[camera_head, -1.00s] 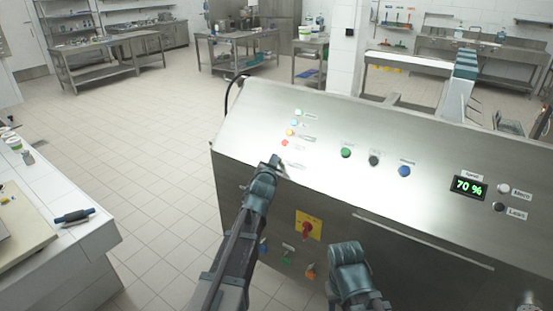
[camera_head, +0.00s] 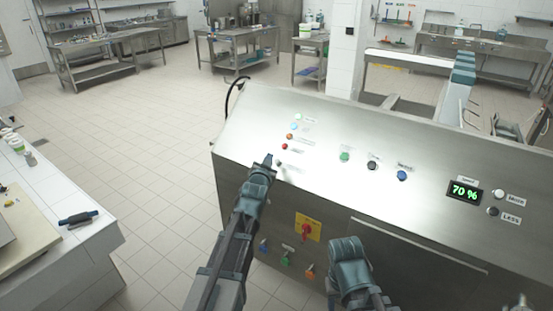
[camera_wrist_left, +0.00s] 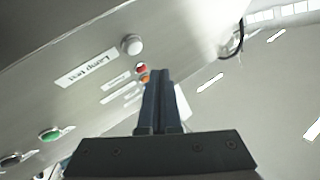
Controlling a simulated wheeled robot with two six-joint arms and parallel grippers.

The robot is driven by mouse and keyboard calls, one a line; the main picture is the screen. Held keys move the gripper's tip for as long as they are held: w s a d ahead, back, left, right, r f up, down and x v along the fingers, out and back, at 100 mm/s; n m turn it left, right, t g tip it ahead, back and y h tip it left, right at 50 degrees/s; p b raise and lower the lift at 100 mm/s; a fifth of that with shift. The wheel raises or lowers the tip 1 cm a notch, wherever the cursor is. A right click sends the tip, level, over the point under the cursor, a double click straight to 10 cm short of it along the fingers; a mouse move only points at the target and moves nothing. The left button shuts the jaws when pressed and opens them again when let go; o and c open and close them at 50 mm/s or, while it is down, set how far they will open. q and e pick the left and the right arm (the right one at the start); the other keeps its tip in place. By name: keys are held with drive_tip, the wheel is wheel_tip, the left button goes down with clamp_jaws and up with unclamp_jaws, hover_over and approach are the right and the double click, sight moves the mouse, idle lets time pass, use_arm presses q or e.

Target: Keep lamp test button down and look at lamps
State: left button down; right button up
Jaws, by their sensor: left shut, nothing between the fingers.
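The grey-white lamp test button (camera_wrist_left: 131,44) stands out from the sloped steel panel in the left wrist view, beside its "Lamp test" label (camera_wrist_left: 86,70). My left gripper (camera_head: 268,160) is shut and empty. Its fingertips also show in the left wrist view (camera_wrist_left: 160,75), beside the button and seemingly apart from it. Red and orange look dull. My right gripper's fingers do not show.
Green (camera_head: 345,156), black (camera_head: 372,165) and blue (camera_head: 402,175) buttons sit further right. The speed display (camera_head: 464,191) reads 70 %. A red switch on a yellow plate (camera_head: 308,226) is on the front below. A white-tiled counter (camera_head: 95,240) stands left; floor between is clear.

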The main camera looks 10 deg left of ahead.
use_arm(q)
drive_tip(key=shift+s+a+r+p, duration=0.2)
drive_tip(key=shift+s+r+p, duration=0.35)
drive_tip(key=shift+s+r, duration=0.2)
drive_tip(key=s+d+f+g+h, duration=0.2)
drive_tip(key=s+d+f+g, duration=0.6)
drive_tip(key=s+d+f, duration=0.55)
drive_tip(key=s+d+f+g, duration=0.1)
drive_tip(key=s+f+g, duration=0.1)
drive_tip(key=s, duration=0.5)
drive_tip(key=s+d+f+g+y, duration=0.1)
drive_tip(key=s+g, duration=0.3)
drive_tip(key=s, duration=0.2)
drive_tip(key=s+d+f+g+y, duration=0.1)
drive_tip(key=s+f+g, duration=0.1)
drive_tip(key=s, duration=0.5)
drive_tip(key=shift+s+d+f+g, duration=0.3)
drive_tip(key=shift+f+g, duration=0.05)
drive_tip(key=shift+g, duration=0.15)
